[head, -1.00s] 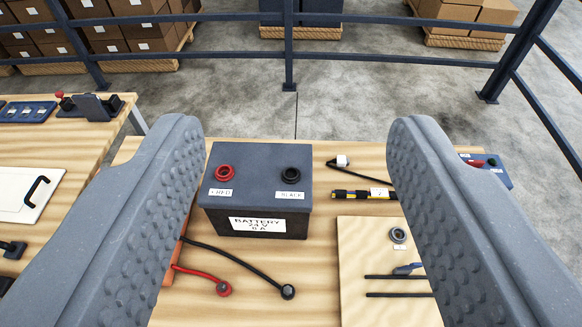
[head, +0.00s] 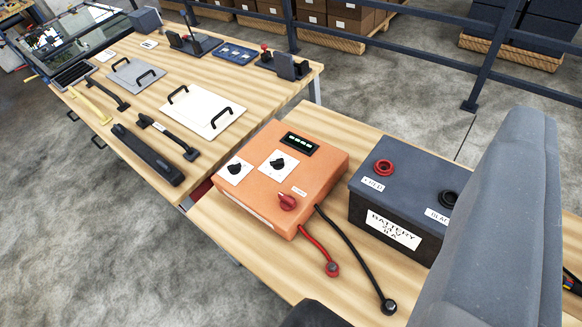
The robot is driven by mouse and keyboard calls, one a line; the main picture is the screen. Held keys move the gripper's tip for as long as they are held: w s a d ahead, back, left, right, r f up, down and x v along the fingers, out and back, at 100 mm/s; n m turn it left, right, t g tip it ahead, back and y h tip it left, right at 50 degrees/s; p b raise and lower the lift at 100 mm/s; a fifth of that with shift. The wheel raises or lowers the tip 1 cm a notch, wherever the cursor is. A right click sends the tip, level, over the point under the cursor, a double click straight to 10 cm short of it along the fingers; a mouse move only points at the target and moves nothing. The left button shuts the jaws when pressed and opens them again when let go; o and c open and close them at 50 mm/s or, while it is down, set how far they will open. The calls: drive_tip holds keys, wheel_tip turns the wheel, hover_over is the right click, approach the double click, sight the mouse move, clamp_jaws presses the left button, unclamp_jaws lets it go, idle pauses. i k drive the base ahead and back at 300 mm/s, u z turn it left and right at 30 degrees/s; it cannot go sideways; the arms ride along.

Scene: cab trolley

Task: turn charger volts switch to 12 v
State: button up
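The orange charger (head: 262,212) sits on the near wooden table, left of the battery. Its top has two black rotary switches on white plates, a left one (head: 236,168) and a right one (head: 278,163). Their markings are too small to read, so I cannot tell which is volts or where it points. A red knob (head: 288,201) is near the front corner, and a display (head: 299,144) has lit green marks. My gripper (head: 520,130) shows as a grey finger at the right, in front of the battery and apart from the charger. Its opening is not clear.
The dark battery (head: 395,205) has red and black terminals; its label seems to read 24 V. A red lead (head: 316,245) and black lead (head: 350,252) lie in front. Another table (head: 150,60) holds panels and handles. A dark railing (head: 490,75) stands behind.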

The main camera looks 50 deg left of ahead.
sight(234, 169)
drive_tip(key=u, duration=1.4)
drive_tip(key=k, duration=0.9)
drive_tip(key=u, duration=0.3)
drive_tip(key=i, duration=1.4)
drive_tip(key=z, duration=0.55)
